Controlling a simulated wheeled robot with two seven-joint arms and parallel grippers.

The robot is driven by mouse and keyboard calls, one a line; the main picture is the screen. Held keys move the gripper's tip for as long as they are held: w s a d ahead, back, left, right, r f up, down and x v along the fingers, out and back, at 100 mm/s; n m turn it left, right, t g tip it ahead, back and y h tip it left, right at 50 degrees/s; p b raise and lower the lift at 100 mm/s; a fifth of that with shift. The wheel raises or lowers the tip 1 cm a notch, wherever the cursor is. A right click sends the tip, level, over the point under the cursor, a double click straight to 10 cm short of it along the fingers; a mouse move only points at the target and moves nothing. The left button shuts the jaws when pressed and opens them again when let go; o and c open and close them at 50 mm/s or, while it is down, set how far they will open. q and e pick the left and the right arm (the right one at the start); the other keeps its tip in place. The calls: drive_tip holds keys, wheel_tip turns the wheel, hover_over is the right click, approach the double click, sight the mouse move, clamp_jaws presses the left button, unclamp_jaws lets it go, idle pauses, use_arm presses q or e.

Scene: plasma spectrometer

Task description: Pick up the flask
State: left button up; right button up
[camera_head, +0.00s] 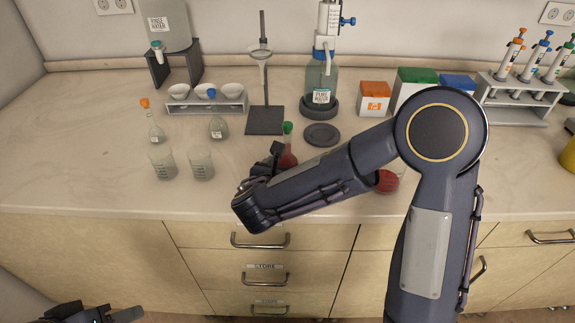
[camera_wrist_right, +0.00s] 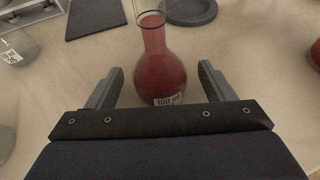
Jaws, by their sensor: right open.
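A flask (camera_head: 288,158) with red liquid and a green stopper stands upright on the counter, partly hidden behind my right gripper in the head view. In the right wrist view the flask (camera_wrist_right: 159,62) shows a round red body and a "100 ml" label. My right gripper (camera_wrist_right: 158,82) is open, with one finger on each side of the flask's body. A gap shows between each finger and the glass. My left gripper (camera_head: 95,314) is at the bottom left, below the counter's front edge, and is largely cut off.
Two volumetric flasks (camera_head: 218,127) and two beakers (camera_head: 202,164) stand to the left. A ring stand (camera_head: 264,119) and a dark round plate (camera_head: 322,134) are behind the flask. Another red-filled vessel (camera_head: 387,180) is partly hidden by my right arm.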

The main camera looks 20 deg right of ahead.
sight(286, 156)
drive_tip(key=shift+w+d+f, duration=0.1)
drive_tip(key=shift+w, duration=0.05)
drive_tip(key=c, duration=1.3)
drive_tip(key=shift+o, duration=0.2)
drive_tip(key=shift+r, duration=0.6)
wheel_tip(286, 156, up, 3)
drive_tip(key=shift+f+p, duration=0.2)
drive_tip(key=shift+p, duration=0.1)
drive_tip(key=s+a+r, duration=0.9)
drive_tip(key=a, duration=0.2)
wheel_tip(286, 156, up, 14)
drive_tip(key=p, duration=1.4)
drive_tip(key=shift+d+r, duration=0.15)
drive_tip(key=shift+r, duration=0.05)
